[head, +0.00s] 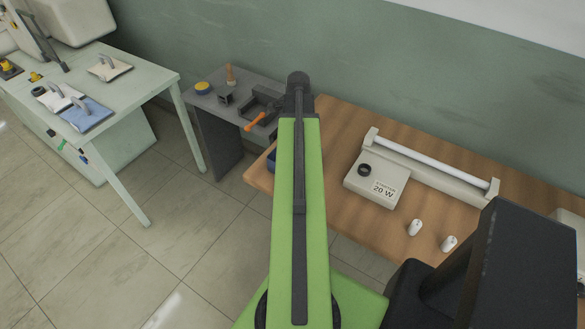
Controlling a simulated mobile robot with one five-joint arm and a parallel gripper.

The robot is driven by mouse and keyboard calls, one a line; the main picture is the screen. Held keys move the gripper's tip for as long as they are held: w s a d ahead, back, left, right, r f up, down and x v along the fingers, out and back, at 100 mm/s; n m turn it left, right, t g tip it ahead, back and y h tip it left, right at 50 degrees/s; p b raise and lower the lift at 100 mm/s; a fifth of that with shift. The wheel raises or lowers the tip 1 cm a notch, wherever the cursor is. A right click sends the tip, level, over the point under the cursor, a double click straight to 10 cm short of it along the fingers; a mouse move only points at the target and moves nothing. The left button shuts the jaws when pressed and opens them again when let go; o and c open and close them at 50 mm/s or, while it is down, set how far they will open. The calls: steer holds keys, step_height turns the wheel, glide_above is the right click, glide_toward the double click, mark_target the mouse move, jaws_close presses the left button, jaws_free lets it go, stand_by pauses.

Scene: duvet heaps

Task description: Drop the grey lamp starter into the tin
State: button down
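Two small pale, whitish-to-light-grey cylinders lie on the wooden bench, the left one (415,227) and the right one (449,243); they look like lamp starters. I cannot tell a clearly grey one from a white one. A dark blue object (271,160) at the bench's left end is mostly hidden behind my green arm; it may be the tin, but I cannot tell. My arm reaches away over the bench's left part to a dark joint. My gripper's fingers do not show, so what they hold is hidden.
A tube lamp fitting (430,165) with a box marked 20 W (376,185) and a black round socket (365,170) sits on the wooden bench (340,130). A grey table (215,100) behind holds an orange-handled tool (255,121). A pale table (140,85) stands left.

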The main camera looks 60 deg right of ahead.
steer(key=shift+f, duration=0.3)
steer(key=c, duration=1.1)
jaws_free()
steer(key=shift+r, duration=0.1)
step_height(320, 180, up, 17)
steer(key=p, duration=1.7)
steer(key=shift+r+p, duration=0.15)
steer(key=shift+p, duration=0.15)
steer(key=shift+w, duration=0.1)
